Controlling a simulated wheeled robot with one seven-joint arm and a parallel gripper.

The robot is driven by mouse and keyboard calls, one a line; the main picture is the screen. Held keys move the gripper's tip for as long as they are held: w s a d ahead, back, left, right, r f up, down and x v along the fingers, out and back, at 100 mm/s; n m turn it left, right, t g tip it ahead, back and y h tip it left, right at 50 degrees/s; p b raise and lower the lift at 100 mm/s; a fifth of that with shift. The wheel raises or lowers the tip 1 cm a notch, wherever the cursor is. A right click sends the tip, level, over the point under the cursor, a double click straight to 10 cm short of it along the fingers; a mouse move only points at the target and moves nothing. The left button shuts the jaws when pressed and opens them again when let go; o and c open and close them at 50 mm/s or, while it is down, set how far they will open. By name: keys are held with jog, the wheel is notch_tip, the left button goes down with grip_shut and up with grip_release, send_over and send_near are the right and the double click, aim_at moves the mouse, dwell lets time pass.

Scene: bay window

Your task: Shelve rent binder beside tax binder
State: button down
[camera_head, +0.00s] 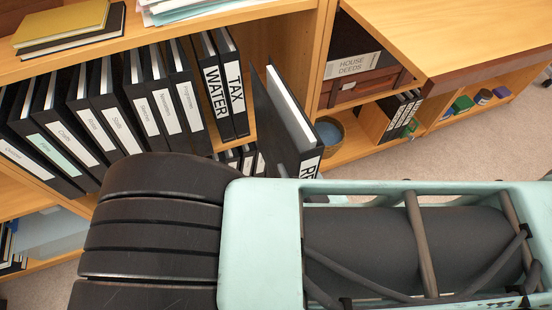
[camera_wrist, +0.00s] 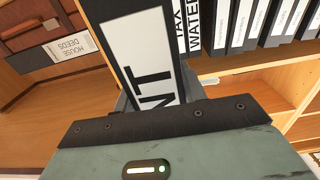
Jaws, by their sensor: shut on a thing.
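The rent binder (camera_head: 288,120) is black with a white label and shows to the right of the tax binder in the head view. Only the start of its label shows there; in the wrist view its spine (camera_wrist: 140,55) reads "NT". My gripper (camera_wrist: 160,100) is shut on the rent binder's spine. A gap shows between the tax and rent binders. I cannot tell how far the rent binder reaches into the shelf.
An upright divider (camera_head: 318,60) stands right of the rent binder. More binders stand on a lower shelf.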

jog(key=shift+r, duration=0.15)
jog(key=shift+p+x, duration=0.3)
jog(key=shift+x, duration=0.95)
jog(key=shift+x, duration=0.8)
jog(key=shift+w, duration=0.15)
